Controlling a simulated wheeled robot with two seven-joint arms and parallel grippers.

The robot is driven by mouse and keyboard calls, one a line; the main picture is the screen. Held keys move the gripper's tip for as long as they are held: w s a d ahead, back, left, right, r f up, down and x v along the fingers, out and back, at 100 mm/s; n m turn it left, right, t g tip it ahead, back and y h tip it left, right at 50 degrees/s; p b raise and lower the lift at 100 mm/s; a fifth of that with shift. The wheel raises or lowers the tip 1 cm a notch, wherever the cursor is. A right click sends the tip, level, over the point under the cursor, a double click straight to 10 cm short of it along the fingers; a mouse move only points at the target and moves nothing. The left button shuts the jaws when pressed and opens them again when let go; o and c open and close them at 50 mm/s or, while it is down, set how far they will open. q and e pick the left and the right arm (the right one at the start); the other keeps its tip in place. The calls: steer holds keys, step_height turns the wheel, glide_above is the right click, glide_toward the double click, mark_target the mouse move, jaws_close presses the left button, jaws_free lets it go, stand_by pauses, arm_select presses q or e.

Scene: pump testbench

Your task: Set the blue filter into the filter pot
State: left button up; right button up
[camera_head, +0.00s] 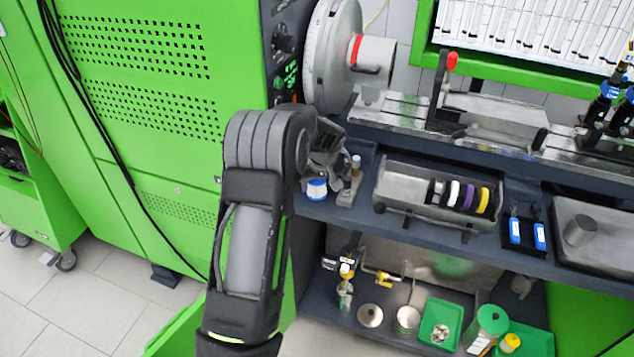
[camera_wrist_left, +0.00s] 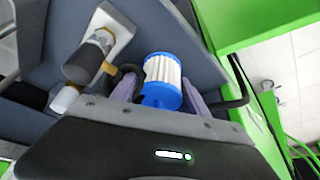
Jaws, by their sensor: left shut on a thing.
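The blue filter (camera_head: 317,189) has blue ends and a white pleated middle. It is at the left end of the workbench shelf, below my left gripper (camera_head: 322,178). In the left wrist view the filter (camera_wrist_left: 162,78) sits between the two fingers of my left gripper (camera_wrist_left: 160,92), which is shut on it. I cannot tell whether its base touches the shelf. A small open metal pot (camera_head: 407,319) stands on the lower shelf beside a round metal disc (camera_head: 370,315). I cannot tell for sure that it is the filter pot. My right gripper is not in view.
A grey-based fitting (camera_head: 351,186) stands close right of the filter; it also shows in the wrist view (camera_wrist_left: 96,48). A metal ring holder (camera_head: 405,192) stands further right. A metal cup (camera_head: 580,231) is in a tray at right.

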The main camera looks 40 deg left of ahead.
arm_select(q)
steer(key=shift+f, duration=0.2)
steer(key=o, duration=1.4)
steer(key=shift+o, duration=0.2)
steer(key=shift+r, duration=0.1)
steer(key=shift+r, duration=0.35)
steer(key=b+v, duration=0.2)
steer(key=v, duration=0.9)
steer(key=shift+r+b, duration=0.25)
steer(key=shift+b, duration=0.05)
steer(key=shift+s+d, duration=0.1)
steer(key=shift+s, duration=0.05)
steer(key=shift+c, duration=0.2)
